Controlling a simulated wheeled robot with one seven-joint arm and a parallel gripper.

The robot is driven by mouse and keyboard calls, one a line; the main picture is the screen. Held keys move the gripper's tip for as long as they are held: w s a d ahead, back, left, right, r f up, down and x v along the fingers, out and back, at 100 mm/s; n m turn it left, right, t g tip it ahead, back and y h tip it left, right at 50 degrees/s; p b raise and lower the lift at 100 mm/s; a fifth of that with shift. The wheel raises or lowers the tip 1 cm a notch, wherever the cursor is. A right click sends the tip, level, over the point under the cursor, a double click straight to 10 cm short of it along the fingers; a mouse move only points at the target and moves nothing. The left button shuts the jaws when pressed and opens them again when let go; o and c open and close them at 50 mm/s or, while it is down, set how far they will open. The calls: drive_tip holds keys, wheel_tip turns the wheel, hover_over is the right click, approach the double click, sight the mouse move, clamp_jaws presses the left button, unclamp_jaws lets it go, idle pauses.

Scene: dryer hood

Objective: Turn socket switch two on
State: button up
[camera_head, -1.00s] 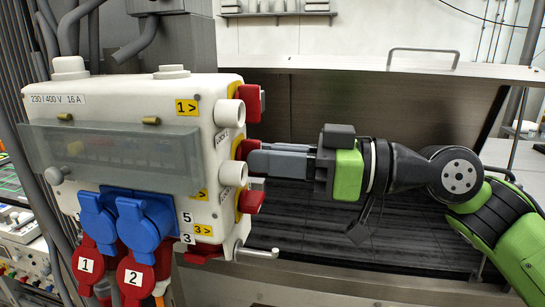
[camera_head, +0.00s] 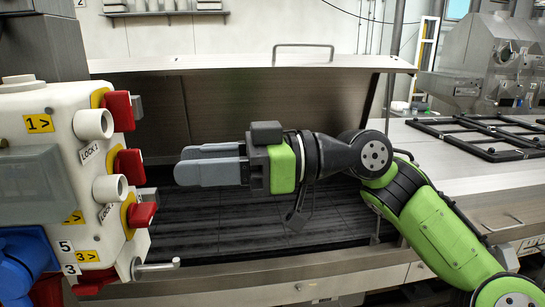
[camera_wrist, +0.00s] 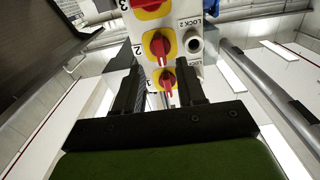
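The socket box (camera_head: 60,190) is at the left edge of the head view. Three red rotary switches are on its right side face: top (camera_head: 118,108), middle (camera_head: 128,165) and bottom (camera_head: 141,214). In the wrist view, switch two (camera_wrist: 160,47), beside the number 2, sits between switch one (camera_wrist: 168,82) and switch three (camera_wrist: 150,5). Its red handle looks roughly in line with the row of switches. My gripper (camera_head: 183,165) is to the right of the middle switch, with a clear gap between. The wrist view shows its fingers (camera_wrist: 158,88) apart and empty.
White round locks (camera_head: 93,124) stick out beside the switches. A metal rod (camera_head: 157,266) projects from the box's lower corner. The hood's dark bed (camera_head: 270,220) lies below my gripper. Its raised panel (camera_head: 300,110) stands behind.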

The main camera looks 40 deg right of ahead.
drive_tip(key=v, duration=1)
drive_tip(key=shift+p, duration=0.4)
